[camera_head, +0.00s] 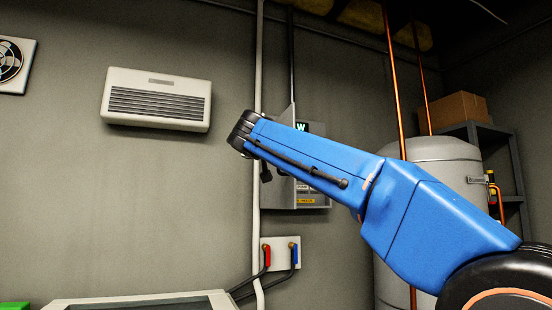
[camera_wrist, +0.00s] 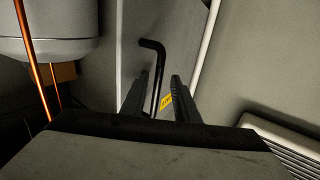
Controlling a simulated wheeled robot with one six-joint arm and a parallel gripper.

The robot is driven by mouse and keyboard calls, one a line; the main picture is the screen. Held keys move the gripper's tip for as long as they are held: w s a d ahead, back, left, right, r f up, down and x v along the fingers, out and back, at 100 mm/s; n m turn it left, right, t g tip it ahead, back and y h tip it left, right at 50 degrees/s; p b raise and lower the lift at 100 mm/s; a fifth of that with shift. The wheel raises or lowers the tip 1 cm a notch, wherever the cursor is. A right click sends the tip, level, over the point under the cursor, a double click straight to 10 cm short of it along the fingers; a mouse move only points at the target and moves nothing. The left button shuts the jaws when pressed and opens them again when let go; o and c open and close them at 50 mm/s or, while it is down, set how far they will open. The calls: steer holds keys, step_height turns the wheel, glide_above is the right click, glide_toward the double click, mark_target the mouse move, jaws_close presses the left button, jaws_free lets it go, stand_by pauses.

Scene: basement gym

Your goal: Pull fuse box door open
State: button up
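The grey fuse box (camera_head: 322,190) hangs on the wall in the head view, largely hidden behind my blue arm. A slanted grey panel edge above the arm looks like its door (camera_head: 287,115), standing somewhat out from the box, but how far is hard to tell. In the wrist view a black bent handle (camera_wrist: 154,46) stands in front of a grey panel. My gripper (camera_wrist: 157,82) has its two dark fingers apart, with the handle's bar between them, nearer the left finger. I see no clear grip on it. In the head view the fingers are mostly hidden behind the arm.
A white wall unit (camera_head: 156,99) hangs left of the arm. A pale vertical pipe (camera_head: 257,215) runs beside the box. A valve panel (camera_head: 281,253) with red and blue levers sits below. A grey tank (camera_head: 440,160) and shelf stand at right.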

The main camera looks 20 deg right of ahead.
steer(key=v, duration=1.7)
steer(key=shift+s, duration=0.15)
steer(key=shift+a+f, duration=0.1)
steer(key=s+d+f+n+g+y, duration=0.1)
steer(key=s+d+f+n+g, duration=0.15)
steer(key=f, duration=0.85)
steer(key=s+d+f+n+g+y, duration=0.15)
steer(key=d+f, duration=0.25)
steer(key=f, duration=0.6)
steer(key=s+d+f+n+g+y, duration=0.1)
steer(key=s+d+f+g+y, duration=0.15)
steer(key=f, duration=0.85)
steer(key=s+f+g+y, duration=0.1)
steer(key=s+f, duration=0.5)
steer(key=f, duration=0.5)
steer(key=s+f+n+g+y, duration=0.1)
steer(key=s+f+y, duration=0.1)
steer(key=s+f, duration=0.4)
steer(key=s+f+g+y, duration=0.1)
steer(key=s+f, duration=0.5)
steer(key=f, duration=1.1)
steer(key=shift+s+g+y, duration=0.3)
steer(key=shift+s+g, duration=0.05)
steer(key=shift+g, duration=0.1)
